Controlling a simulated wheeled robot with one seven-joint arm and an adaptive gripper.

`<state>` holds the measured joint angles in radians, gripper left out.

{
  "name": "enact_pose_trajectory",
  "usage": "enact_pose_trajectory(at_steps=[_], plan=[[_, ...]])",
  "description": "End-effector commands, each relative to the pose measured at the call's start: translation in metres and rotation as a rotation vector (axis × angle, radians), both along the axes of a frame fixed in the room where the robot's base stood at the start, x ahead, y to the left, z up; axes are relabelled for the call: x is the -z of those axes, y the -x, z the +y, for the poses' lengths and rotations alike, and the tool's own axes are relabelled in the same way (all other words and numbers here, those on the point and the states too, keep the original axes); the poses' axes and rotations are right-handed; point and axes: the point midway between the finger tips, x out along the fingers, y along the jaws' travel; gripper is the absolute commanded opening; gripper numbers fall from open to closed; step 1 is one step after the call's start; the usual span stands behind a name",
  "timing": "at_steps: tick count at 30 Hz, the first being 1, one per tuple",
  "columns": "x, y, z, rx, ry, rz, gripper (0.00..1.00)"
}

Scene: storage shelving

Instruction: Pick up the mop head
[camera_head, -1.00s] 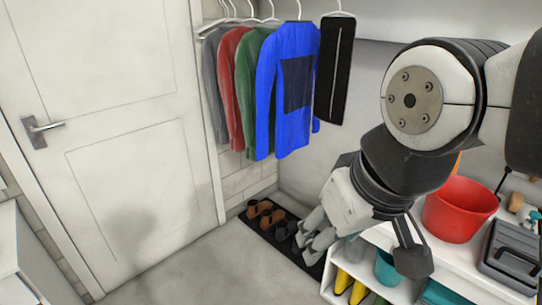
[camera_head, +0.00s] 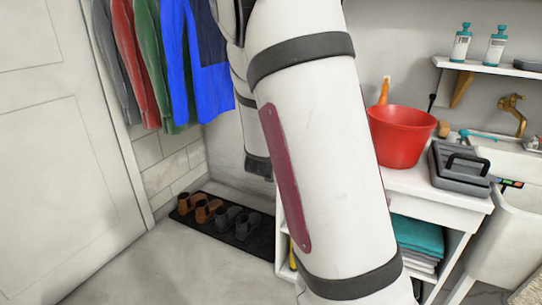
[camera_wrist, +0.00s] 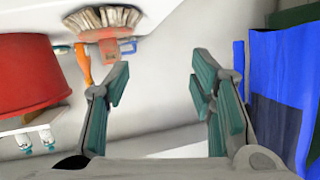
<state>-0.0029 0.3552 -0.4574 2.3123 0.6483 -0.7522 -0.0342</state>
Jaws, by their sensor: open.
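In the wrist view a bristled, tan-and-grey head (camera_wrist: 107,18) with a reddish base lies at the top, left of centre. It looks like the mop head, but I cannot tell it surely from a brush. My gripper (camera_wrist: 160,82) is open, with its two teal-padded fingers apart and nothing between them. The bristled head is beyond the fingertips, up and to the left, not touching them. In the head view my arm covers the middle, and I cannot make out the bristled head or the fingertips.
A red bucket (camera_head: 401,136) stands on a white shelf unit (camera_head: 450,192) beside a grey toolbox (camera_head: 460,168); it also shows in the wrist view (camera_wrist: 30,70). An orange handle (camera_wrist: 83,62) is near it. Hanging clothes (camera_head: 195,60) are at left, shoes (camera_head: 210,211) on the floor.

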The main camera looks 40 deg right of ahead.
Motion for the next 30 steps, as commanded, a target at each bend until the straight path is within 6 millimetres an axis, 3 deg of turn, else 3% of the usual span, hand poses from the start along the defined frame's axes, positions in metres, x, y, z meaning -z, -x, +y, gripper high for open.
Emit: enact_pose_trajectory(at_steps=[1, 6, 13, 24, 30], plan=[[0.023, 0.003, -0.017, 0.051, 0.064, 0.001, 0.5], [0.039, 0.02, -0.055, 0.173, 0.249, -0.018, 0.5], [0.04, 0.027, -0.075, 0.225, 0.344, -0.028, 0.5], [0.039, 0.003, -0.134, 0.224, 0.342, -0.028, 0.5], [0.038, -0.003, -0.148, 0.222, 0.342, -0.027, 0.5]])
